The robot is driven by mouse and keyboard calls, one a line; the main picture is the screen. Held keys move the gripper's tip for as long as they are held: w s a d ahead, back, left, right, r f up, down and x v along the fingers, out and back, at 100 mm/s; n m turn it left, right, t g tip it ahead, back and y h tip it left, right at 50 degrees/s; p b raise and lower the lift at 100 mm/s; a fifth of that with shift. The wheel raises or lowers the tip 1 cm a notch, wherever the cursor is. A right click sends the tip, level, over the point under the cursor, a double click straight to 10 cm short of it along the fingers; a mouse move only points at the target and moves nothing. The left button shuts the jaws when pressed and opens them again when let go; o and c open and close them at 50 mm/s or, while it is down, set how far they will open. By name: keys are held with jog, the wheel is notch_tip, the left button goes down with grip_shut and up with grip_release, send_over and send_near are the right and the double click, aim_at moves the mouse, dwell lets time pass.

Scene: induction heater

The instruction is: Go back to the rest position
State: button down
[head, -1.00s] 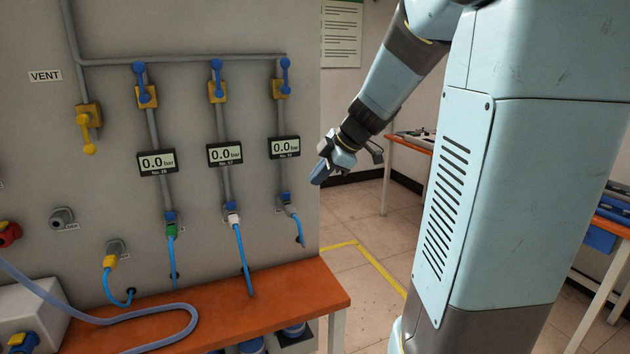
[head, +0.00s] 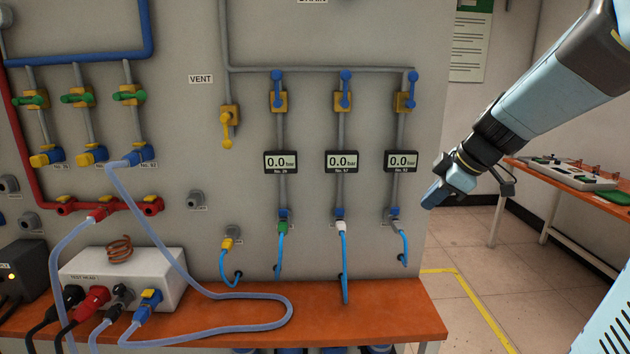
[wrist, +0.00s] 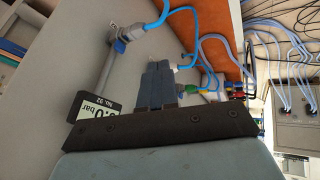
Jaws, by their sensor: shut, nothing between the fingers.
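My gripper (head: 432,194) is in front of the right edge of the grey panel, to the right of the rightmost pressure gauge (head: 400,162). Its fingers are together and hold nothing. In the wrist view my gripper's fingers (wrist: 160,82) lie side by side in the middle, with the panel behind them. The gauge marked 0.0 bar (wrist: 98,108) shows beside them at lower left, partly hidden by the gripper's mount. A blue hose (wrist: 150,22) plugged into the panel shows above.
An orange bench (head: 380,312) runs below the panel. The white test head box (head: 120,275) with cables stands on it. A second table (head: 560,176) with equipment stands at the back right. Open floor (head: 450,240) with yellow tape lies between.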

jog(key=s+a+m+h, duration=0.1)
jog(key=s+m+h, duration=0.1)
jog(key=s+m, duration=0.5)
jog(key=s+a+r+m+h, duration=0.1)
jog(key=s+m+h, duration=0.1)
jog(key=s+m, duration=0.5)
jog(key=s, duration=0.4)
jog(key=shift+s+a, duration=0.15)
jog(key=shift+a, duration=0.25)
